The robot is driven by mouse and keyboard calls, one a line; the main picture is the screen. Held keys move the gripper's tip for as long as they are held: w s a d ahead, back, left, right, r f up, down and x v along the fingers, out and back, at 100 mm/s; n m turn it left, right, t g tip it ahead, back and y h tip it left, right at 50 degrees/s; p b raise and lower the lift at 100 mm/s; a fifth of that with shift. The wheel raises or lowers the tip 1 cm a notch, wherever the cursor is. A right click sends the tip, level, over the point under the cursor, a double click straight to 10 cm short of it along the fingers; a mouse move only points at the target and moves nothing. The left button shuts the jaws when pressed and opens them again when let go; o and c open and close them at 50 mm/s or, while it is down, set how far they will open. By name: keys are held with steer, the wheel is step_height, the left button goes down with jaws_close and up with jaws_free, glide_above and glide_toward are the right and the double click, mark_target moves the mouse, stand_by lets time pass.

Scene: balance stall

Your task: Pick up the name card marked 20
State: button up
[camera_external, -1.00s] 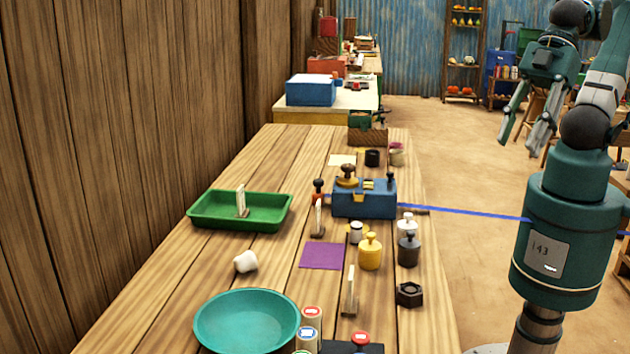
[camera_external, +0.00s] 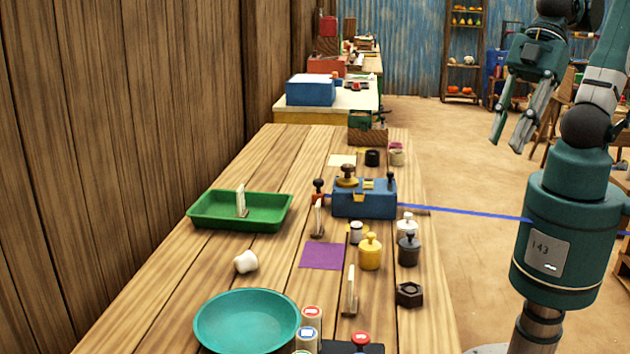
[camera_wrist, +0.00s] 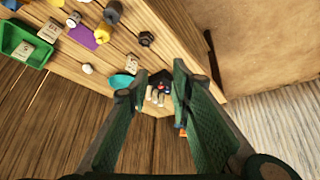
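Three upright cards on small stands show in the external view. One card (camera_external: 240,201) stands in the green tray (camera_external: 205,220), one (camera_external: 319,217) stands left of the blue box, and one (camera_external: 351,290) stands nearer the front. In the wrist view they appear as the tray card (camera_wrist: 24,48), the middle card (camera_wrist: 51,31) and the front card (camera_wrist: 131,62). Their numbers are too small to read, so I cannot tell which is 20. My gripper (camera_external: 508,143) is open and empty, raised to the right of the table, apart from every card.
A blue box (camera_external: 365,204), yellow weight (camera_external: 370,253), dark weight (camera_external: 409,251), purple mat (camera_external: 322,256), white knob-like piece (camera_external: 246,262), dark hexagonal piece (camera_external: 409,294) and teal bowl (camera_external: 247,322) crowd the table. Several capped cylinders (camera_external: 309,336) stand at the front. The left front table is bare.

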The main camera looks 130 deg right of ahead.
steer(key=w+d+n+g, duration=0.1)
steer(key=w+d+n, duration=0.1)
steer(key=w, duration=0.7)
steer(key=n+g+y+p, duration=0.1)
steer(key=n+g+p, duration=0.25)
steer(key=n, duration=0.25)
glide_toward(351, 288)
step_height(351, 288, down, 3)
steer(key=s+d, duration=0.1)
steer(key=s, duration=0.1)
steer(key=shift+w+d+f+g+b, duration=0.25)
steer(key=shift+w+f+g+b, duration=0.1)
steer(key=shift+f, duration=0.15)
steer(key=shift+f, duration=0.1)
steer(key=shift+w+a+f, duration=0.1)
steer(key=shift+f, duration=1.05)
steer(key=shift+w+a+f+b, duration=0.1)
steer(key=shift+w+f+b, duration=0.15)
steer(key=shift+f, duration=1.05)
steer(key=shift+w+a+f+b, duration=0.15)
steer(key=shift+w+f, duration=0.1)
steer(key=shift+f, duration=1)
steer(key=shift+d, duration=0.1)
